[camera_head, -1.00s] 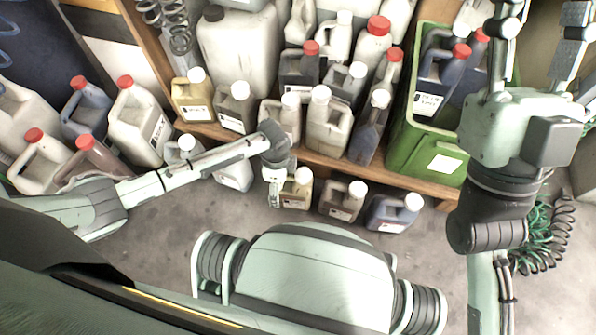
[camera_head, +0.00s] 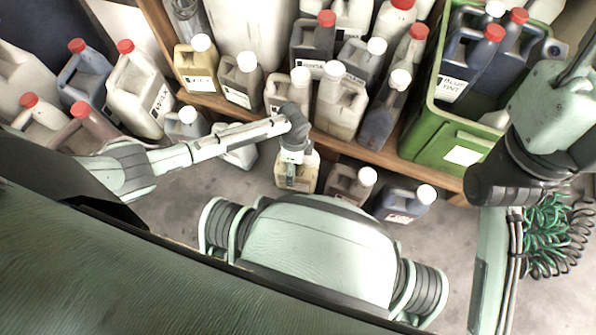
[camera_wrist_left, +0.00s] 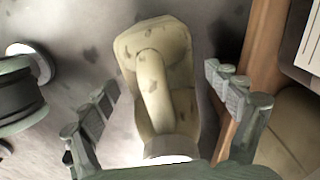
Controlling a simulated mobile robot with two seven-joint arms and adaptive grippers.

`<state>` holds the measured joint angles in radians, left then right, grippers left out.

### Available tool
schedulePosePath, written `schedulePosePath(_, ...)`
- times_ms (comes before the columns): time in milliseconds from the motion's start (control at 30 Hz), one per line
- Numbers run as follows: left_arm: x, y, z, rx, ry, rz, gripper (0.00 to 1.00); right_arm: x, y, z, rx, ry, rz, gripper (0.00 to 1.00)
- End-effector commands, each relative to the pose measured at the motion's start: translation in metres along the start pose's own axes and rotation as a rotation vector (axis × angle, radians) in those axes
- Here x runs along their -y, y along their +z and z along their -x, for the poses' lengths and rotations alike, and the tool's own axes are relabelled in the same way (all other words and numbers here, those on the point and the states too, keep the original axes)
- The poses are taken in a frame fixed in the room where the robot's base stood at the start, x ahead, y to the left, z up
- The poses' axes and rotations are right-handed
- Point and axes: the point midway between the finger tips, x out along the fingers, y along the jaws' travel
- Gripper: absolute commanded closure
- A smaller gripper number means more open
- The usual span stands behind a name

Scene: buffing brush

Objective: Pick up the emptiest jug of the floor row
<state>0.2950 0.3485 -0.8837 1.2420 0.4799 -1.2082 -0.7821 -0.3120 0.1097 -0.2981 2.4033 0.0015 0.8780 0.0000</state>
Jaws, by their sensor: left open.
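The floor row stands before the wooden shelf: a yellowish jug (camera_head: 297,178), a grey-brown jug (camera_head: 347,185) and a dark blue jug (camera_head: 404,203), all white-capped. A pale jug (camera_head: 240,152) stands further left, partly behind my left arm. Fill levels are not clear.
The wooden shelf (camera_head: 385,155) holds several jugs close behind the floor row. A green crate (camera_head: 430,147) with dark jugs stands at right. Red-capped jugs (camera_head: 135,95) stand at left. A green coiled hose (camera_head: 555,240) lies at right. Some grey floor before the row is clear.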

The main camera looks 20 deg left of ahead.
Motion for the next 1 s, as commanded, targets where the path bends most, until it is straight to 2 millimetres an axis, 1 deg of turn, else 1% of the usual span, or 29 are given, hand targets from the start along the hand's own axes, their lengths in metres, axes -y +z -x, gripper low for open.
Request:
schedulePosePath(200,0.0003,-0.0002,-0.0001,0.0,0.0,0.0,0.11,0.0,-0.0004,-0.001,-0.002,-0.001,0.0,0.6)
schedulePosePath(233,0.0002,-0.0002,-0.0001,0.0,0.0,0.0,0.14,0.0,-0.0004,-0.001,-0.002,-0.001,0.0,0.6)
schedulePosePath(600,0.0001,-0.0002,0.0,0.0,0.0,0.0,0.6,0.0001,-0.0003,-0.0012,-0.002,-0.001,0.0,0.6)
schedulePosePath(700,0.0003,-0.0004,0.0003,-0.001,0.0,0.0,0.7,0.0001,-0.0003,-0.0012,-0.002,-0.001,0.0,0.6)
schedulePosePath(1000,0.0,-0.0002,0.0023,-0.001,0.0,0.0,0.7,0.0001,0.002,-0.0016,0.016,0.0,-0.001,0.6)
